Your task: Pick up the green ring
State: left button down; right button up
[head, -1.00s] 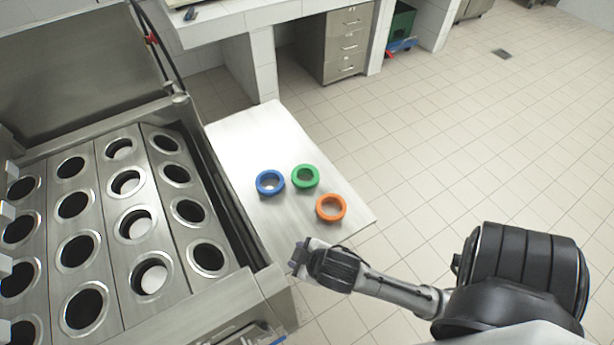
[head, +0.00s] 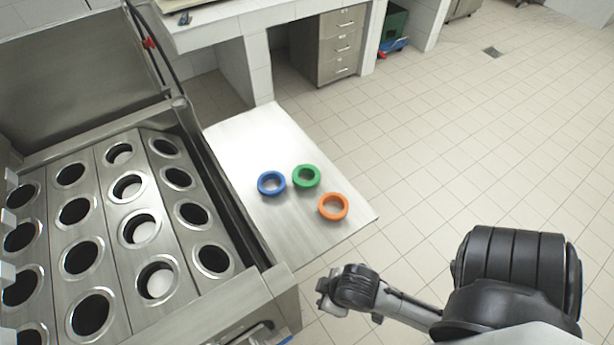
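A green ring (head: 306,176) lies flat on a metal side table (head: 251,139). A blue ring (head: 271,183) lies close to its left and an orange ring (head: 333,207) lies to its lower right. My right gripper (head: 322,296) is near the bottom middle of the head view, off the table's near edge and well short of the rings. It holds no ring. Its fingers are too small and dark to tell whether they are open. My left gripper is not in view.
A steel machine with several round cup holes (head: 137,229) stands left of the table; some holes contain white cups. Its raised rim (head: 236,213) borders the table. The table's far part is bare. Drawers (head: 336,47) stand at the back, with open tiled floor at right.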

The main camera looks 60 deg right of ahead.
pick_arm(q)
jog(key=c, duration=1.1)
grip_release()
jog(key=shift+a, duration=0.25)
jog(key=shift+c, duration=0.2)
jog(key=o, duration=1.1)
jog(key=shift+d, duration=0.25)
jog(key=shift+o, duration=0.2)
